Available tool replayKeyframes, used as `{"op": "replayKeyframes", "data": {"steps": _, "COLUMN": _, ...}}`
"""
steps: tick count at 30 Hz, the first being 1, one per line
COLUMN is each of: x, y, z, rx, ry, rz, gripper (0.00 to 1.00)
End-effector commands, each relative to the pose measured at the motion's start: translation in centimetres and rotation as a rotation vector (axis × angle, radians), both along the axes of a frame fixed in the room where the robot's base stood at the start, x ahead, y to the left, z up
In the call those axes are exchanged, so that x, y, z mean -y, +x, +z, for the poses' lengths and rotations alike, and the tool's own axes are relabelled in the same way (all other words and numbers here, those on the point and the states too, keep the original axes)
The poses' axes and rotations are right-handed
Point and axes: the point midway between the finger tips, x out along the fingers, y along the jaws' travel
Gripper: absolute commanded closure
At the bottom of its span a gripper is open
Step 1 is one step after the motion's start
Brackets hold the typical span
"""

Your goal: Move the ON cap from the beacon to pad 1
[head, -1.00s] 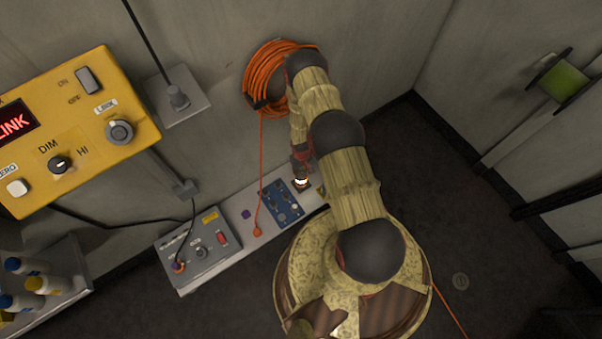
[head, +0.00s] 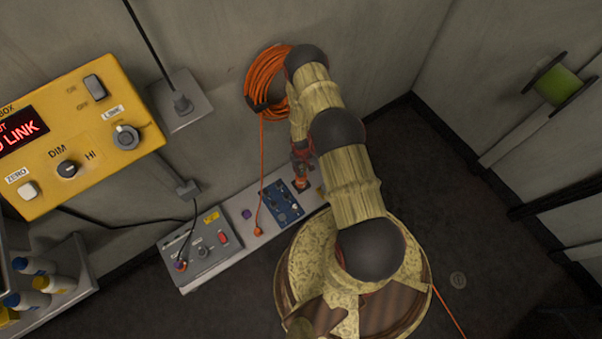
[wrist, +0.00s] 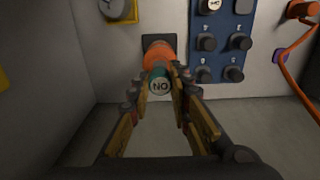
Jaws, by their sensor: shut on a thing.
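The ON cap (wrist: 160,86) is a round teal cap with a pale face. Its lettering appears upside down in the wrist view. My gripper (wrist: 163,76) is shut on it, one finger on each side. The orange beacon (wrist: 158,53) is directly behind the cap on a dark square base; I cannot tell whether cap and beacon touch. In the head view the beacon (head: 301,184) shows orange below my gripper (head: 302,168), and the cap is not discernible. A blue panel (head: 279,203) with several dark round pads or knobs lies beside the beacon; no pad number is readable.
A grey control box (head: 203,245) and an orange plug (head: 258,231) with its cord are on the same ledge. A yellow box (head: 85,130) hangs at upper left. An orange cable coil (head: 268,82) hangs behind my arm.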

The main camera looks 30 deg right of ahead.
Motion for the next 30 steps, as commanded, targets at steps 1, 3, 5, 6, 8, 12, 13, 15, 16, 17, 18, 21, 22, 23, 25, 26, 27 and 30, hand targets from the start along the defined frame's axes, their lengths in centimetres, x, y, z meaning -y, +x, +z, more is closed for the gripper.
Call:
{"op": "replayKeyframes", "data": {"steps": 1, "x": 0.0, "y": 0.0, "z": 0.3, "rx": 0.0, "ry": 0.0, "rz": 0.0, "gripper": 1.0}}
{"op": "replayKeyframes", "data": {"steps": 3, "x": 0.0, "y": 0.0, "z": 0.6, "rx": 0.0, "ry": 0.0, "rz": 0.0, "gripper": 1.0}}
{"op": "replayKeyframes", "data": {"steps": 5, "x": 0.0, "y": 0.0, "z": 0.8, "rx": 0.0, "ry": 0.0, "rz": 0.0, "gripper": 1.0}}
{"op": "replayKeyframes", "data": {"steps": 6, "x": 0.0, "y": 0.0, "z": 0.9, "rx": 0.0, "ry": 0.0, "rz": 0.0, "gripper": 1.0}}
{"op": "replayKeyframes", "data": {"steps": 8, "x": 0.0, "y": 0.0, "z": 1.1, "rx": 0.0, "ry": 0.0, "rz": 0.0, "gripper": 1.0}}
{"op": "replayKeyframes", "data": {"steps": 12, "x": 0.0, "y": 0.0, "z": 1.7, "rx": 0.0, "ry": 0.0, "rz": 0.0, "gripper": 1.0}}
{"op": "replayKeyframes", "data": {"steps": 13, "x": 0.0, "y": 0.0, "z": 1.8, "rx": 0.0, "ry": 0.0, "rz": 0.0, "gripper": 1.0}}
{"op": "replayKeyframes", "data": {"steps": 15, "x": 0.0, "y": 0.0, "z": 2.0, "rx": 0.0, "ry": 0.0, "rz": 0.0, "gripper": 1.0}}
{"op": "replayKeyframes", "data": {"steps": 16, "x": 0.0, "y": 0.0, "z": 2.1, "rx": 0.0, "ry": 0.0, "rz": 0.0, "gripper": 1.0}}
{"op": "replayKeyframes", "data": {"steps": 17, "x": 0.0, "y": 0.0, "z": 2.2, "rx": 0.0, "ry": 0.0, "rz": 0.0, "gripper": 1.0}}
{"op": "replayKeyframes", "data": {"steps": 18, "x": 0.0, "y": 0.0, "z": 2.4, "rx": 0.0, "ry": 0.0, "rz": 0.0, "gripper": 1.0}}
{"op": "replayKeyframes", "data": {"steps": 21, "x": 0.0, "y": 0.0, "z": 2.6, "rx": 0.0, "ry": 0.0, "rz": 0.0, "gripper": 1.0}}
{"op": "replayKeyframes", "data": {"steps": 22, "x": 0.0, "y": 0.0, "z": 2.7, "rx": 0.0, "ry": 0.0, "rz": 0.0, "gripper": 1.0}}
{"op": "replayKeyframes", "data": {"steps": 23, "x": 0.0, "y": 0.0, "z": 2.7, "rx": 0.0, "ry": 0.0, "rz": 0.0, "gripper": 1.0}}
{"op": "replayKeyframes", "data": {"steps": 25, "x": 0.0, "y": 0.0, "z": 2.6, "rx": 0.0, "ry": 0.0, "rz": 0.0, "gripper": 1.0}}
{"op": "replayKeyframes", "data": {"steps": 26, "x": 0.0, "y": 0.0, "z": 2.6, "rx": 0.0, "ry": 0.0, "rz": 0.0, "gripper": 1.0}}
{"op": "replayKeyframes", "data": {"steps": 27, "x": 0.0, "y": 0.0, "z": 2.6, "rx": 0.0, "ry": 0.0, "rz": 0.0, "gripper": 1.0}}
{"op": "replayKeyframes", "data": {"steps": 30, "x": 0.0, "y": 0.0, "z": 2.6, "rx": 0.0, "ry": 0.0, "rz": 0.0, "gripper": 1.0}}
